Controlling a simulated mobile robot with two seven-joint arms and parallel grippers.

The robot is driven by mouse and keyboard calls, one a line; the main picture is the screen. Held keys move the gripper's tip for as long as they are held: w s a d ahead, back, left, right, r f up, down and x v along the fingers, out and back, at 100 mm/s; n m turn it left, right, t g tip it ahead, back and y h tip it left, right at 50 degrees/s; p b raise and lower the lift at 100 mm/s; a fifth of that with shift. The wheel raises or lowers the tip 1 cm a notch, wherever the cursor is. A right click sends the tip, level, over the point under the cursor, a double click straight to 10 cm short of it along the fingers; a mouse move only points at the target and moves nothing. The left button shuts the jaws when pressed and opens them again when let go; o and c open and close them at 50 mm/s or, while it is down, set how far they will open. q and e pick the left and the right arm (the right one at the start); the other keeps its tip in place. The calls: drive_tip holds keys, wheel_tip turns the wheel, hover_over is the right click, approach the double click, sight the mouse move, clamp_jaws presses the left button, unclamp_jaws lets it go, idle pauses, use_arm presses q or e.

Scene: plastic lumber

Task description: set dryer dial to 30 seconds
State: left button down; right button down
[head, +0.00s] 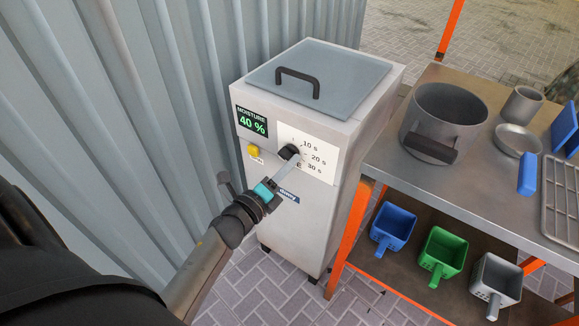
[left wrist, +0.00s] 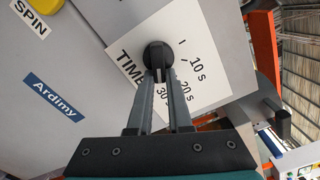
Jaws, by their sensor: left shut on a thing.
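The dryer is a light grey box (head: 287,232) with a black round dial (head: 291,150) on its front. A white panel (head: 326,171) beside the dial reads 10 s, 20 s and 30 s. My left gripper (head: 291,156) reaches the dial from the lower left and is shut on it. In the left wrist view the two fingers close on the dial (left wrist: 158,54), whose grip bar lies between them on the side of the 20 s and 30 s labels. The exact mark it points at is hard to tell. My right gripper is out of view.
A display (head: 251,122) reads moisture 40 %, above a yellow SPIN button (head: 253,151). The dryer's lid (head: 327,74) is closed. A metal bench (head: 480,187) with a pot (head: 442,118) stands to the right; blue, green and grey scoops lie below. A corrugated wall (head: 120,130) is at left.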

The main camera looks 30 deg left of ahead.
use_arm(q)
drive_tip(key=shift+f+m, duration=0.1)
drive_tip(key=shift+m, duration=0.2)
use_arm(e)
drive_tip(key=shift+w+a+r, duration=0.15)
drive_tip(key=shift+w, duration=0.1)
use_arm(q)
drive_tip(key=c, duration=0.8)
unclamp_jaws()
drive_tip(key=shift+c, duration=0.2)
drive_tip(key=shift+s, duration=0.1)
drive_tip(key=s+a+p, duration=0.1)
drive_tip(key=s, duration=1.4)
drive_tip(key=shift+a, duration=0.15)
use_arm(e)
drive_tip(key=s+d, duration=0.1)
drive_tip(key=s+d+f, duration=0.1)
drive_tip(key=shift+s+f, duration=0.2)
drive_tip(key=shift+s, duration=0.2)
use_arm(q)
drive_tip(key=shift+p, duration=0.3)
